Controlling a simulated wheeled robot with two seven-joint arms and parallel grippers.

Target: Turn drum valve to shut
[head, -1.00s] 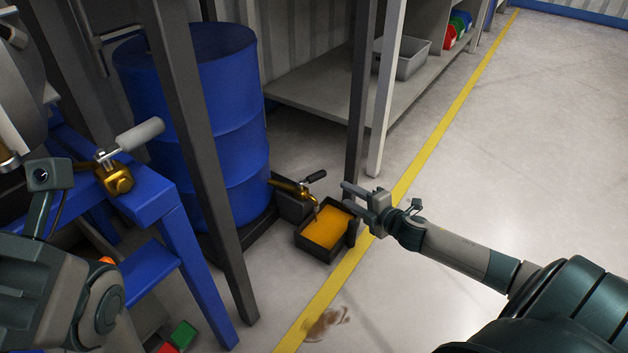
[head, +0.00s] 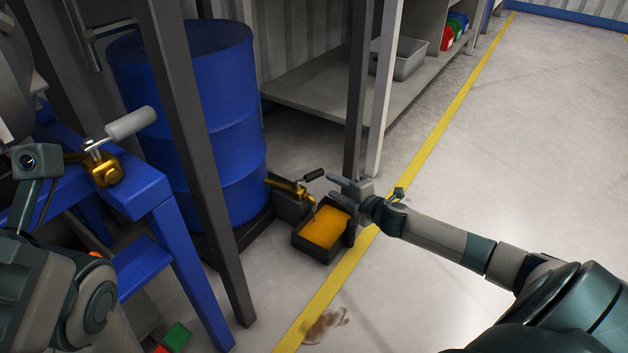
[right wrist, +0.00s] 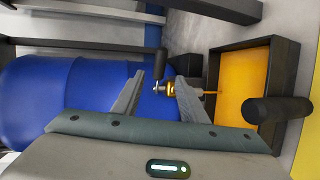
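The brass drum valve (head: 287,186) sticks out low from the blue drum (head: 222,110), with a black lever handle (head: 314,175). The right wrist view shows the valve (right wrist: 171,88) and its black handle (right wrist: 160,63). A thin orange stream (right wrist: 209,92) runs from the spout into a dark tray (head: 318,252) of orange liquid. My right gripper (head: 331,187) is open and empty, just right of the handle in the head view. In the right wrist view, the valve shows between its spread fingers (right wrist: 160,85), apparently beyond them. My left arm is at lower left; its gripper is not visible.
A dark rack post (head: 356,110) stands close behind the right gripper. Another post (head: 190,140) crosses in front of the drum. A blue stand (head: 150,190) with another brass valve (head: 103,170) is at left. The floor at right is clear.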

